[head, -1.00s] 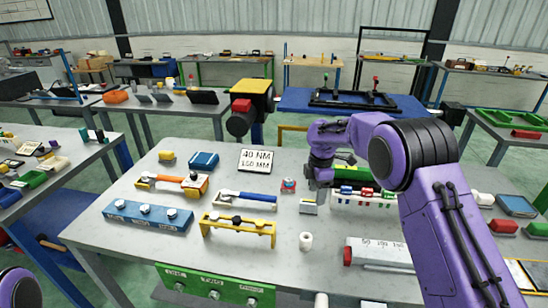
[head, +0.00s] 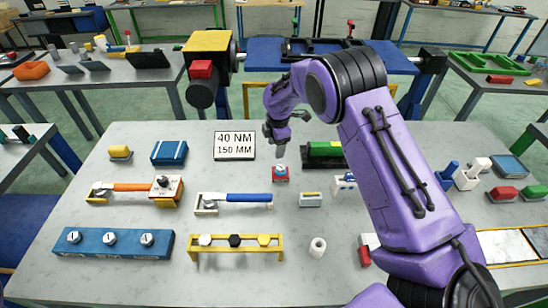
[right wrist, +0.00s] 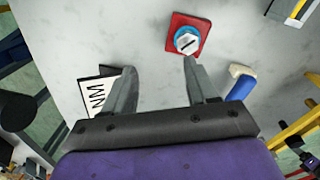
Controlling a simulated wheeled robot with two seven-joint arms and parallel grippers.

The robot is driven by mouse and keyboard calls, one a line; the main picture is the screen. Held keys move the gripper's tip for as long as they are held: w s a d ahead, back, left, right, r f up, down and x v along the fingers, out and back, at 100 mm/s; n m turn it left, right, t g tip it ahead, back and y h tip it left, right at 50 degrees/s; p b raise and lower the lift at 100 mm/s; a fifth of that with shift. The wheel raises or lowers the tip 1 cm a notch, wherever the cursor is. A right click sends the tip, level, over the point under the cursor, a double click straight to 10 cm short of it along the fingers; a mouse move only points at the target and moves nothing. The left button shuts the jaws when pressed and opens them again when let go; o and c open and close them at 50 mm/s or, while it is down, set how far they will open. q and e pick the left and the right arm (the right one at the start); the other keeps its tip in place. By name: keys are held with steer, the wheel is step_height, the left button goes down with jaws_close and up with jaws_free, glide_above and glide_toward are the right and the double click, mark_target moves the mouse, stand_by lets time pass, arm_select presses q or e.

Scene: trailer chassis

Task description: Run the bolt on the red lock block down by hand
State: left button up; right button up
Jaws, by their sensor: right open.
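The red lock block (head: 280,176) sits on the grey table in the middle. A round bolt head (right wrist: 187,40) with a blue rim and a dark slot is on top of the red block (right wrist: 176,20), as the right wrist view shows. My right gripper (head: 277,152) is above and just behind the block. In the right wrist view its two fingers (right wrist: 158,72) are apart with nothing between them, and the bolt lies ahead of the fingertips, nearer the right finger. My left gripper is not in the head view.
A sign reading 40 NM 150 MM (head: 234,146) is left of the block. A blue-handled wrench (head: 249,198) lies in front, and a small grey block (head: 311,200) is to the right. A green-topped block (head: 325,152) stands close beside my right arm.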

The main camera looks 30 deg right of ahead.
mark_target(279, 168)
steer(key=shift+g, duration=0.4)
steer(key=s+f, duration=0.1)
steer(key=s, duration=0.1)
steer(key=s+f, duration=0.1)
steer(key=s, duration=0.1)
steer(key=s+a+f, duration=0.1)
steer(key=shift+s+f+p, duration=0.35)
steer(key=shift+s+f, duration=0.05)
steer(key=shift+f, duration=0.3)
steer(key=shift+w+f, duration=0.75)
steer(key=shift+w, duration=0.3)
steer(key=shift+a+r, duration=0.1)
steer(key=shift+a, duration=0.2)
steer(key=c, duration=0.7)
steer(key=shift+w+d+f, duration=0.2)
steer(key=shift+f, duration=0.1)
steer(key=c, duration=0.3)
steer(key=shift+d+f, duration=0.1)
steer(key=shift+c, duration=0.3)
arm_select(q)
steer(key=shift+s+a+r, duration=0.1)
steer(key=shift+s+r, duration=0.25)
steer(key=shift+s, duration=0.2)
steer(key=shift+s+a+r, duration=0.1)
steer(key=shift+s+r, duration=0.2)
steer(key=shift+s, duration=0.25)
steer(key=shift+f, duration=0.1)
arm_select(e)
steer(key=shift+w+m, duration=0.1)
steer(key=shift+m, duration=0.2)
